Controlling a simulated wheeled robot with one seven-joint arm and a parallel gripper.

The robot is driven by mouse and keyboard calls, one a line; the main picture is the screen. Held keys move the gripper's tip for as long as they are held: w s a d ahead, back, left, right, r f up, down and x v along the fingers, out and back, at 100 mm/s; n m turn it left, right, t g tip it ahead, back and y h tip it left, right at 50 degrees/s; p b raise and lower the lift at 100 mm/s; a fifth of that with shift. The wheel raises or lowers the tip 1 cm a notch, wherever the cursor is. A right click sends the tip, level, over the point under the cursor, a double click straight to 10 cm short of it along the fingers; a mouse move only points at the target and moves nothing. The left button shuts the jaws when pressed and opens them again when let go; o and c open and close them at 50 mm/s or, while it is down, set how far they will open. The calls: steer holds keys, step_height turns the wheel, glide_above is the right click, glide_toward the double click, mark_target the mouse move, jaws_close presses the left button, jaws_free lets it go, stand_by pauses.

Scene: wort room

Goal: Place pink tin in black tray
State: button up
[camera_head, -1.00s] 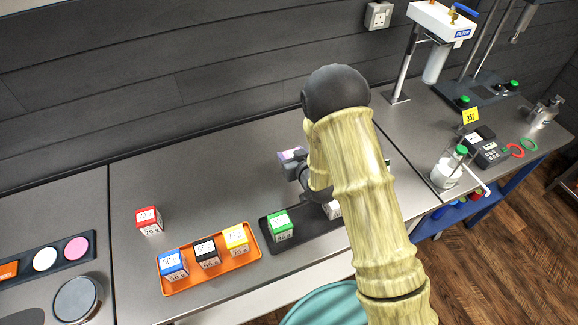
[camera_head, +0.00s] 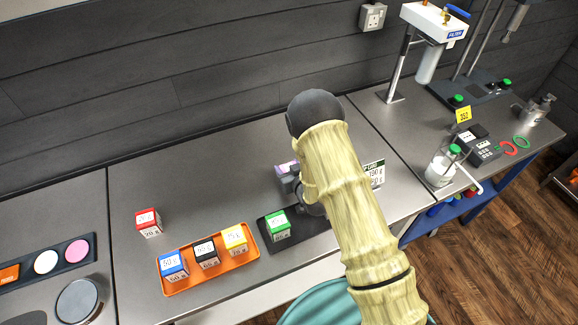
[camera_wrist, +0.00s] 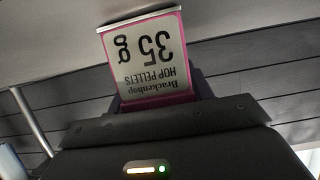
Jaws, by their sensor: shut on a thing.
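The pink tin (camera_wrist: 150,60) fills the upper middle of the wrist view, its label upside down, reading 35 g hop pellets, with a pink border. In the head view only a small pinkish top (camera_head: 284,168) shows beside my arm. My gripper (camera_head: 291,183) is shut on this tin, behind the black tray as seen from the head camera; the tin's height above the counter is unclear. The black tray (camera_head: 298,231) lies near the counter's front edge and holds a green tin (camera_head: 277,226) at its left end. My arm hides the tray's right part.
An orange tray (camera_head: 204,273) with blue, black and yellow tins adjoins the black tray on the left. A red tin (camera_head: 148,222) stands behind it. The counter behind the trays is clear.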

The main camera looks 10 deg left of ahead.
steer(key=shift+f, duration=0.1)
steer(key=o, duration=1)
steer(key=shift+o, duration=0.2)
steer(key=shift+w, duration=0.15)
